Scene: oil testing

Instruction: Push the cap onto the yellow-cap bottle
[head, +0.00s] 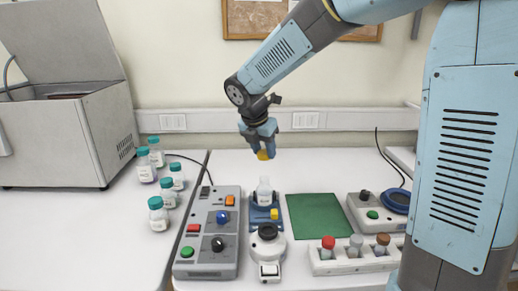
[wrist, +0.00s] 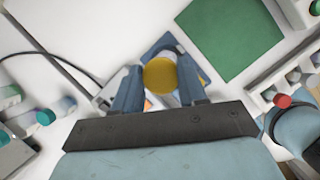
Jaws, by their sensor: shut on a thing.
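My gripper (head: 262,150) is shut on a yellow cap (head: 263,155). In the wrist view the cap (wrist: 160,75) sits between the two fingers. An uncapped clear bottle (head: 264,190) with a white label stands upright in a blue holder (head: 256,215), below the gripper and apart from the cap.
A grey control box (head: 212,262) with buttons stands left of the holder, and a white device (head: 268,246) in front. A green mat (head: 317,216) lies to the right. A rack (head: 350,268) holds several capped tubes. Several teal-capped bottles (head: 158,215) stand on the left.

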